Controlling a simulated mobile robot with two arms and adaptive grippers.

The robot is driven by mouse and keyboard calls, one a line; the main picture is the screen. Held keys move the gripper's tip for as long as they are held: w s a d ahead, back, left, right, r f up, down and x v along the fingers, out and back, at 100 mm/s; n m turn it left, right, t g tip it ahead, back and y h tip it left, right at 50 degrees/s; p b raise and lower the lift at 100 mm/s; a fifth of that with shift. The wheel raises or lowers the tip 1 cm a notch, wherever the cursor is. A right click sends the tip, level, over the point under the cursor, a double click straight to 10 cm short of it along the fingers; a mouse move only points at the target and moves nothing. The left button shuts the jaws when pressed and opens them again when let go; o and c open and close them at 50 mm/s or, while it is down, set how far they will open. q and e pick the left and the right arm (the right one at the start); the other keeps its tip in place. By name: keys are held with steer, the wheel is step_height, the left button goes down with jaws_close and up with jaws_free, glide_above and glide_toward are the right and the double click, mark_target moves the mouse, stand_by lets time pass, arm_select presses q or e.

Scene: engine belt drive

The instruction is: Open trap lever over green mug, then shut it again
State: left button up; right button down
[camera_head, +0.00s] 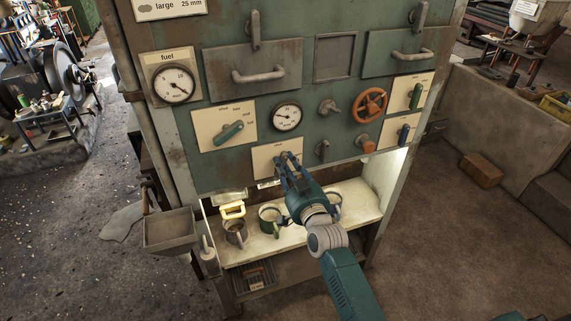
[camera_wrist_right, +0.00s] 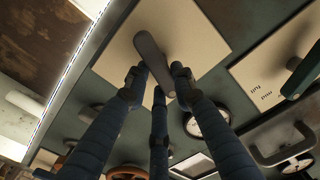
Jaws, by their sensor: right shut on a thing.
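The green mug (camera_head: 269,214) stands on the pale shelf (camera_head: 352,217) below the panel, partly hidden by my right arm. The trap lever (camera_wrist_right: 153,58) is a grey bar on a cream plate (camera_head: 262,160) on the panel above the mug. My right gripper (camera_head: 287,163) is at this plate and hides most of the lever in the head view. In the right wrist view, its fingers (camera_wrist_right: 157,85) are closed around the lever's end. My left gripper is not in view.
A grey mug (camera_head: 235,232) stands left of the green one, near a yellow part (camera_head: 232,209). Other controls are close by: a green-handled selector (camera_head: 229,132), a gauge (camera_head: 287,116) and an orange handwheel (camera_head: 369,105). A grey hopper (camera_head: 170,231) juts out at the left.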

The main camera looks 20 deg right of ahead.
steer(key=m, duration=0.4)
steer(key=f+m, duration=0.1)
steer(key=m, duration=0.7)
steer(key=shift+d+f+b, duration=0.2)
steer(key=shift+f+b, duration=0.05)
steer(key=shift+b, duration=0.15)
steer(key=shift+m, duration=0.3)
steer(key=c, duration=1.4)
jaws_free()
steer(key=shift+c, duration=0.2)
steer(key=s, duration=1.2)
steer(key=shift+d, duration=0.2)
steer(key=shift+f, duration=0.1)
